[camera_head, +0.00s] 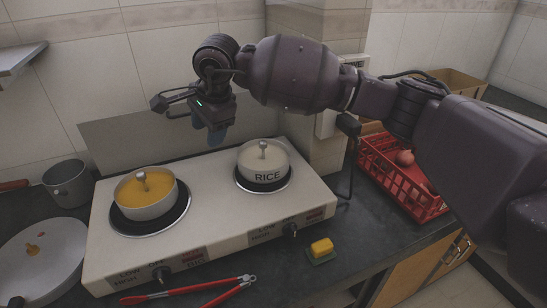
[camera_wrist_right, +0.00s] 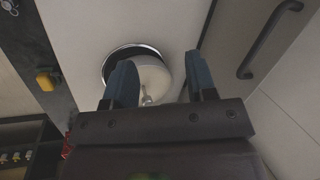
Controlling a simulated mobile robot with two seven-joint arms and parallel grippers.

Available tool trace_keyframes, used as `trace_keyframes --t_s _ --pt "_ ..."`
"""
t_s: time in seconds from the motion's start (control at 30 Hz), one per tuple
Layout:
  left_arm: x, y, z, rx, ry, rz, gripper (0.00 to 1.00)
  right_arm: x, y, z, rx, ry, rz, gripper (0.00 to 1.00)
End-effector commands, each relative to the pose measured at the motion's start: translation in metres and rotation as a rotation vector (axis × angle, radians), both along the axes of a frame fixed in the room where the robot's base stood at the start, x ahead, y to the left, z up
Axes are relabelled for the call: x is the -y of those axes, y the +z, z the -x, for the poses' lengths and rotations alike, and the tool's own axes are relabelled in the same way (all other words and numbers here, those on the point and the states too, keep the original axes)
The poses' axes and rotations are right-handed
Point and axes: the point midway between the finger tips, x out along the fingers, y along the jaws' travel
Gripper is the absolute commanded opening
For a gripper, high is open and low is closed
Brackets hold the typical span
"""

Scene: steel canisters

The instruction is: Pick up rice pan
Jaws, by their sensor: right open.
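The rice pan (camera_head: 266,172) is a white lidded pan with a metal knob and the word RICE on its side. It sits on the right burner of the white stove (camera_head: 215,236). My right gripper (camera_head: 207,135) hangs in the air above and to the left of the pan in the head view, open and empty. In the right wrist view the fingers (camera_wrist_right: 160,80) are spread, with the pan (camera_wrist_right: 152,78) and its knob showing beyond and between them, apart from the fingers. My left gripper is not in view.
A yellow-topped pan (camera_head: 146,205) sits on the left burner. A grey pot (camera_head: 69,184) and a round lid (camera_head: 40,262) are at left. Red tongs (camera_head: 190,290) and a yellow sponge (camera_head: 321,247) lie in front. A red crate (camera_head: 395,180) stands right, beside a wall pillar.

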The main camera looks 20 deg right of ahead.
Motion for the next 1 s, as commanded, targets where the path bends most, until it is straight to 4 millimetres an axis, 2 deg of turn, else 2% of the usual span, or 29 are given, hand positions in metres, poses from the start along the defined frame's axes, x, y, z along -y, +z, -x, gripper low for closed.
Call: trace_keyframes --t_s 0.1,0.2,0.3,0.57,0.83,1.0 --pt "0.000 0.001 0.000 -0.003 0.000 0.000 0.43 0.039 -0.007 -0.007 0.023 0.034 0.251 0.52" --pt "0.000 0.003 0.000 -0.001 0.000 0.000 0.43 0.063 -0.005 -0.008 0.016 0.062 0.411 0.52" --pt "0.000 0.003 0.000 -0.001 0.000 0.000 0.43 0.078 -0.002 -0.004 -0.010 0.095 0.515 0.52" --pt "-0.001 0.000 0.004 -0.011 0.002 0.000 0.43 0.086 -0.009 -0.001 -0.046 0.160 0.564 0.52" --pt "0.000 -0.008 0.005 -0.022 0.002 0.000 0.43 0.098 -0.045 -0.009 -0.050 0.160 0.561 0.52" --pt "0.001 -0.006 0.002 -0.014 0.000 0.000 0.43 0.102 -0.056 -0.012 -0.047 0.160 0.561 0.52"
